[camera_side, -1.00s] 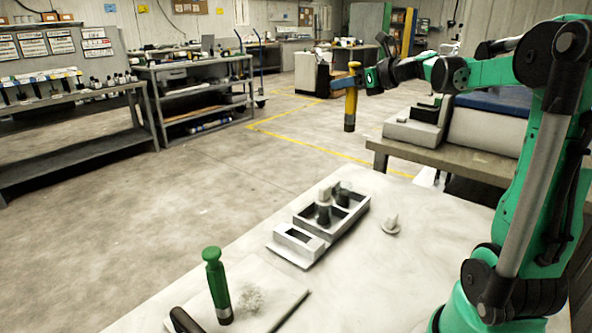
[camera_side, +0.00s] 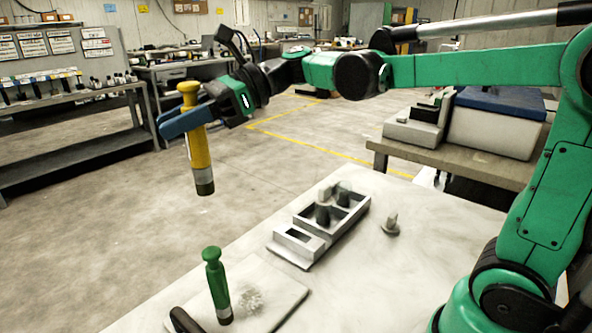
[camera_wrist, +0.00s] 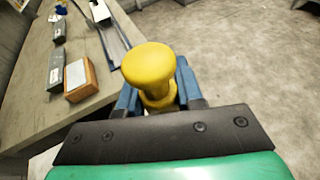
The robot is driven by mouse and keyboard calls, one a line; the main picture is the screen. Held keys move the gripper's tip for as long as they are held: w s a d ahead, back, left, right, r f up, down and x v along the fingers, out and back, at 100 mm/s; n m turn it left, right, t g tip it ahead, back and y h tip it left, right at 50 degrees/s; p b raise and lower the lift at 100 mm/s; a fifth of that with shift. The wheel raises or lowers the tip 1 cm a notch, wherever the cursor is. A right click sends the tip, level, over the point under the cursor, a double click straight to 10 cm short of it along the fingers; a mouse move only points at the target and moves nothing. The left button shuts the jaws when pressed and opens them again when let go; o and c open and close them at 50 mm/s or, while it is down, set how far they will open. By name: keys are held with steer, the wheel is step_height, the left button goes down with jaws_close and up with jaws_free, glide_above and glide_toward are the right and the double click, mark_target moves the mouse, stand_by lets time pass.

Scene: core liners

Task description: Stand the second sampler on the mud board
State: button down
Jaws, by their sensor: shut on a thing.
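My gripper (camera_side: 186,122) has blue fingers shut on a yellow sampler (camera_side: 198,155) with a knobbed top and a grey lower end. It hangs nearly upright in the air, clear of the table. In the wrist view the yellow knob (camera_wrist: 148,65) shows between the blue fingers (camera_wrist: 186,85); the sampler's lower part is hidden there. A green sampler (camera_side: 217,285) stands upright on the pale mud board (camera_side: 272,281) at the front of the table. A patch of grey crumbs (camera_side: 251,301) lies beside it on the board.
A grey compartmented tray (camera_side: 298,242) holding dark and pale pieces stands behind the board. A black-handled tool (camera_side: 184,320) lies at the board's front left. The table's right part is bare.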

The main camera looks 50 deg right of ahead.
step_height(320, 180, down, 20)
steer(key=shift+s+a+r, duration=0.1)
steer(key=shift+a, duration=0.05)
stand_by(0.5)
steer(key=c, duration=0.9)
jaws_free()
steer(key=shift+o, duration=0.2)
